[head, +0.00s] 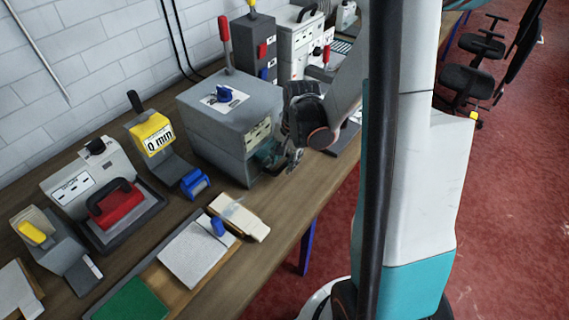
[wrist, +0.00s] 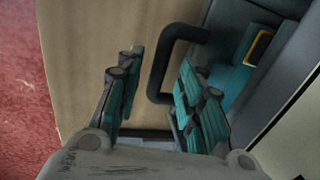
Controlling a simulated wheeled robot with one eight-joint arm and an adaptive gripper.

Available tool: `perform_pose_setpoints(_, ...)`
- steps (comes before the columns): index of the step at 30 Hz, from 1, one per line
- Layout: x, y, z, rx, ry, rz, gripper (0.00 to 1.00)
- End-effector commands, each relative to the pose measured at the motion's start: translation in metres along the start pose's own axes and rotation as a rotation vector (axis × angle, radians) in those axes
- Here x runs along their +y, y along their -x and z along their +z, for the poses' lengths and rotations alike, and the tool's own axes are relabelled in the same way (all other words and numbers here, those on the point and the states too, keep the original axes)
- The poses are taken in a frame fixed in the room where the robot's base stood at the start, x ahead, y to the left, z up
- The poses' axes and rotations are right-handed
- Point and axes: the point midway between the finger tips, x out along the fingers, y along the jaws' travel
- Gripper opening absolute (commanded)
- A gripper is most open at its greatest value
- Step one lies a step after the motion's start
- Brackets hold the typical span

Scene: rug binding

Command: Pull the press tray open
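The grey press (head: 222,118) stands on the workbench against the wall, with a red-handled lever on top. In the wrist view, a black bar handle (wrist: 160,70) sticks out from a dark teal front with a yellow-framed label (wrist: 258,47), which looks like the tray front. My gripper (wrist: 160,95) is open, one finger left of the handle bar and the other on its right, towards the tray front. Contact with the bar cannot be told. In the head view my gripper (head: 285,158) is at the press's lower front; my arm hides part of that side.
An open pad (head: 240,216), a blue clamp-like item (head: 195,183) and a yellow gauge marked "0 mm" (head: 152,135) are on the bench near the press. The bench's front edge and red floor (head: 300,285) lie near my arm.

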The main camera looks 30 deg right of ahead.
Motion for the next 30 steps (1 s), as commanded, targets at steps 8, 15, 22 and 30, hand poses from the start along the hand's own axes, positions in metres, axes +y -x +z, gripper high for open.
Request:
perform_pose_setpoints(8, 0.0001, -0.0115, 0.0000, 0.000, 0.000, 0.000, 0.35)
perform_pose_setpoints(15, 0.0001, -0.0111, 0.0001, 0.000, 0.000, 0.000, 0.21)
perform_pose_setpoints(22, 0.0001, -0.0110, 0.0000, 0.000, 0.000, 0.000, 0.00)
perform_pose_setpoints(30, 0.0006, -0.0114, 0.0001, 0.000, 0.000, 0.001, 0.00)
